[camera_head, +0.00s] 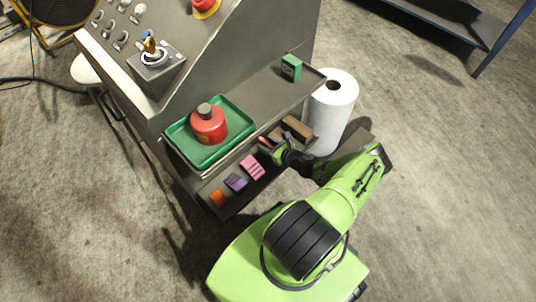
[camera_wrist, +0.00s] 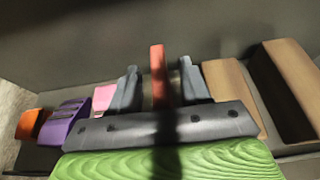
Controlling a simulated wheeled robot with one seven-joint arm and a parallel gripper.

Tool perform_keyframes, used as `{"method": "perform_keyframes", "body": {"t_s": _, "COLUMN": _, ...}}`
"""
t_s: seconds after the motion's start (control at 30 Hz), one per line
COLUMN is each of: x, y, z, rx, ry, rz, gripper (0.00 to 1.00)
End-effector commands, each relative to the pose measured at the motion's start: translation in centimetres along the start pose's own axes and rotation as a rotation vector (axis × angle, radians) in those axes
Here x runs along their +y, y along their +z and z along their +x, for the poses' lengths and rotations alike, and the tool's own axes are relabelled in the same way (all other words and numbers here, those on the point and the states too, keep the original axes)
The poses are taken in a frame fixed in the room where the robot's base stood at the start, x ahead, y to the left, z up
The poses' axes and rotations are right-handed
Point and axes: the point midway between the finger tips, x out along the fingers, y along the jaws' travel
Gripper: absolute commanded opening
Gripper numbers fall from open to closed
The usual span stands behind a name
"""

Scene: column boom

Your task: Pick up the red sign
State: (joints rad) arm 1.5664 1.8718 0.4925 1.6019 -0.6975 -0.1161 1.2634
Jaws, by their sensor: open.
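The red sign shows in the wrist view (camera_wrist: 158,72) as a narrow upright red piece. In the head view only a small red bit of it (camera_head: 264,142) shows on the lower shelf, beside my gripper. My gripper (camera_wrist: 160,88) is open, with one dark finger on each side of the red sign and a gap to both. In the head view my gripper (camera_head: 279,151) reaches into the lower shelf from the right. The sign's lower part is hidden behind the gripper body in the wrist view.
On the lower shelf (camera_head: 233,205) sit a pink block (camera_head: 252,167), a purple block (camera_head: 236,182) and an orange block (camera_head: 217,198). Brown blocks (camera_head: 297,128) lie right of the sign. Above, a shelf holds a green tray (camera_head: 243,124) with a red container (camera_head: 208,126). A white roll (camera_head: 331,112) stands behind.

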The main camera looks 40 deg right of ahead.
Motion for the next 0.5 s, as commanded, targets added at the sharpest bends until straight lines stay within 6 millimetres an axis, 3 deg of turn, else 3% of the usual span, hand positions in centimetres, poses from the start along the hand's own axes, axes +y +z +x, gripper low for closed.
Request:
{"method": "perform_keyframes", "body": {"t_s": 0.2, "x": -0.01, "y": 0.1, "z": 0.1, "rx": 0.0, "ry": 0.0, "rz": 0.0, "gripper": 0.45}}
{"method": "perform_keyframes", "body": {"t_s": 0.5, "x": -0.01, "y": 0.09, "z": 0.06, "rx": 0.0, "ry": 0.0, "rz": 0.0, "gripper": 0.0}}
